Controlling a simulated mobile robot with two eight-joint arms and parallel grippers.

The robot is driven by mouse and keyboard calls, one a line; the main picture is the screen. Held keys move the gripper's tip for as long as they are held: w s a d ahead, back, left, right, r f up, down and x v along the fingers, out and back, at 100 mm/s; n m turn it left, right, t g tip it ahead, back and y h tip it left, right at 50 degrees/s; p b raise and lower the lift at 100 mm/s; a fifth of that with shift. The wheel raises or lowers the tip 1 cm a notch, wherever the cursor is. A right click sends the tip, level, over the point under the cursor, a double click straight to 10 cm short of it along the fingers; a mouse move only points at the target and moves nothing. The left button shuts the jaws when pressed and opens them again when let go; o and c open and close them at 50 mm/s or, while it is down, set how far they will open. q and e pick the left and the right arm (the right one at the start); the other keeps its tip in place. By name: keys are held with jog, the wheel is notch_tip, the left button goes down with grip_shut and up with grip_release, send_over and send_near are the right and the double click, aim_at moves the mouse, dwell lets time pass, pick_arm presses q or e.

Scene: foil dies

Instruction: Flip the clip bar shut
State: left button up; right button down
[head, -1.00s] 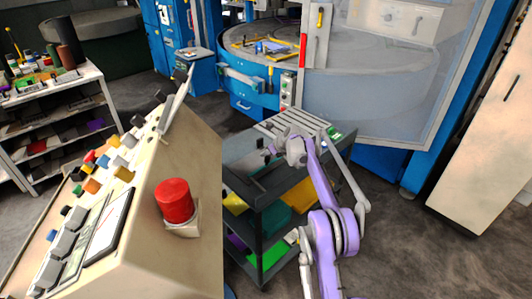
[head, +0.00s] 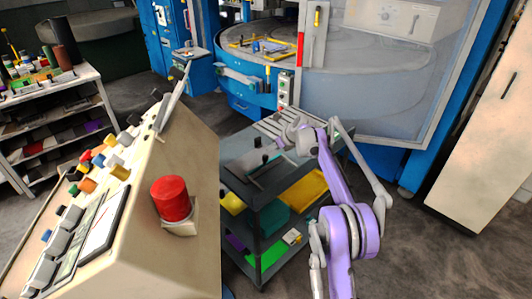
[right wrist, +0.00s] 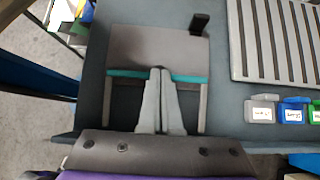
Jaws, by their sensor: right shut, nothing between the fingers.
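A flat grey plate (right wrist: 150,45) lies on the dark cart top in the right wrist view, with a black upright tab (right wrist: 199,23) at its far right corner. A teal bar (right wrist: 125,74) crosses its near edge, between two pale side rails (right wrist: 203,108). I cannot tell for certain which part is the clip bar. My right gripper (right wrist: 160,72) is shut and empty, its fingertips over the middle of the teal bar and hiding part of it. I cannot tell whether they touch. In the head view the right gripper (head: 280,145) is over the cart. My left gripper is not in view.
The cart (head: 262,215) has a slatted rack (right wrist: 275,40) beside the plate and small white, blue and green labelled boxes (right wrist: 262,110). A beige console with a red button (head: 170,198) stands at left. A blue machine with a clear guard (head: 370,90) stands behind.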

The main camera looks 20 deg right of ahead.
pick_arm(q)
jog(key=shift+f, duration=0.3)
pick_arm(e)
jog(key=v, duration=0.4)
